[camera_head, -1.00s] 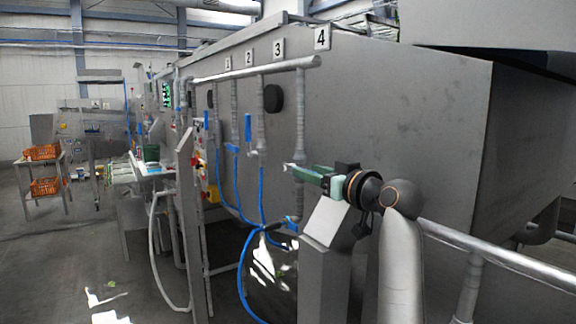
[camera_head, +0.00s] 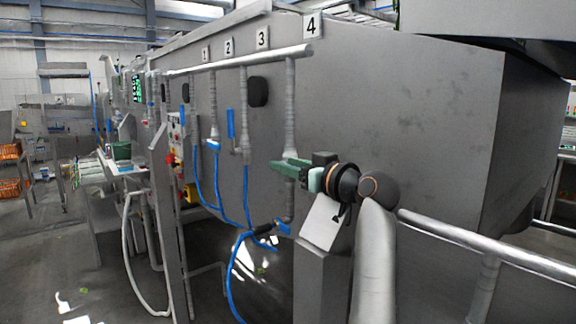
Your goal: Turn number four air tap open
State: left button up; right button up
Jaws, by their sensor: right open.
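The sign for number four (camera_head: 311,24) is on the grey tank wall. Below it a grey drop pipe (camera_head: 290,100) comes down from the header pipe. A small blue tap part (camera_head: 283,229) shows low on this pipe, below my gripper; its handle's setting is hard to make out. My right gripper (camera_head: 285,166) has green fingers pointing left and is open. Its fingers overlap the number four pipe in the picture, above the blue part; whether they touch it I cannot tell. My left gripper is not in view.
Other drop pipes carry blue handles: one upright (camera_head: 231,123), one level (camera_head: 213,145). Blue hoses (camera_head: 236,275) hang below. A grey post stands under my right wrist. A rail (camera_head: 480,240) runs right. Orange crates (camera_head: 10,187) stand far left.

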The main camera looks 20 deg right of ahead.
jog(key=shift+c, duration=0.4)
grip_shut()
dwell(0.9)
